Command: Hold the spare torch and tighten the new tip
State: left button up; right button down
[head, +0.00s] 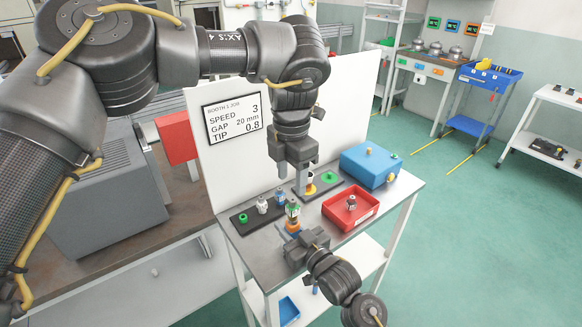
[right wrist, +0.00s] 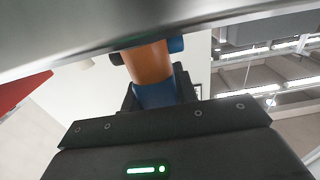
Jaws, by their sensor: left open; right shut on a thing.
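My right gripper (head: 294,237) comes up from the lower part of the head view, at the table's front edge. It is shut on the spare torch (head: 292,214), which stands upright with an orange body and a green band near its top. In the right wrist view the orange and blue torch body (right wrist: 150,68) sits at the jaws. My left gripper (head: 294,182) is open, pointing down above the table behind the torch. A small yellow and dark piece (head: 311,187) is beside its fingers. I cannot tell which piece is the new tip.
A dark tray (head: 251,226) holds small white, grey and green parts at left. A red tray (head: 345,219) with a metal part and a blue box (head: 371,165) are at right. A white panel (head: 228,160) with a job sign (head: 233,118) stands behind the table (head: 403,186).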

aim_at(291, 206)
pick_arm(q)
notch_tip(291, 206, down, 10)
jog(key=shift+r, duration=0.1)
dwell(0.4)
grip_shut()
jog(key=m, duration=0.4)
jog(key=shift+w, duration=0.1)
jog(key=shift+m, duration=0.9)
